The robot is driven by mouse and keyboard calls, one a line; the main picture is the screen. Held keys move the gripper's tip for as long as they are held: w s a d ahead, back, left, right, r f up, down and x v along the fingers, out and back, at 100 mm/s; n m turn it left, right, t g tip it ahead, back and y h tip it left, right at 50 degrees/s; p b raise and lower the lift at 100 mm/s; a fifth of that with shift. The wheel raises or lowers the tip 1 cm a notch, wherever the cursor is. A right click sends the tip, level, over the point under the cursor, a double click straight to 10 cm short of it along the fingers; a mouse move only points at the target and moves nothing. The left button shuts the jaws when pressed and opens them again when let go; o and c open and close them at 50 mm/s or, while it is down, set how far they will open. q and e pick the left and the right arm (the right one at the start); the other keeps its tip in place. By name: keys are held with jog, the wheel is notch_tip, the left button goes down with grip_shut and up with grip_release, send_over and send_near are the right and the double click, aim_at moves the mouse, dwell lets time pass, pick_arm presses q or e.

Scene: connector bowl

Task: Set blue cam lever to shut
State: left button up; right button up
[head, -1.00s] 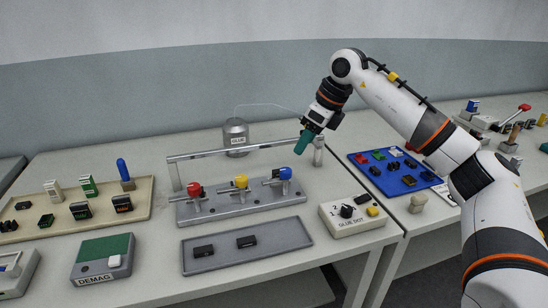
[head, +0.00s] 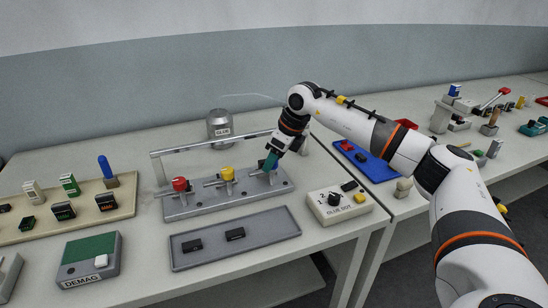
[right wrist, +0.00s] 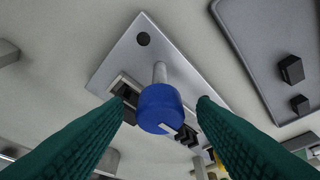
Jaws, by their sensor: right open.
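The blue cam lever (right wrist: 161,108) shows in the right wrist view as a round blue knob on a metal stem. A pale mark shows on its face. It stands on the grey metal fixture (head: 230,198). In the head view my gripper hides the blue knob. My right gripper (head: 271,163) is at the fixture's right end. In the right wrist view its green fingers (right wrist: 162,120) are open, one on each side of the knob, with no clear contact. My left gripper is not in view.
Red (head: 180,184) and yellow (head: 227,174) knobs stand to the left on the same fixture, with a metal rail (head: 210,145) behind. A grey tray (head: 235,238) with black parts lies in front. The glue dot box (head: 338,206) is at right.

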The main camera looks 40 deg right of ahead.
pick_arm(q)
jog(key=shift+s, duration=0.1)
pick_arm(e)
jog(key=shift+f, duration=0.1)
jog(key=c, duration=1)
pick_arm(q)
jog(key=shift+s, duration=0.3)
pick_arm(e)
jog(key=shift+o, duration=0.2)
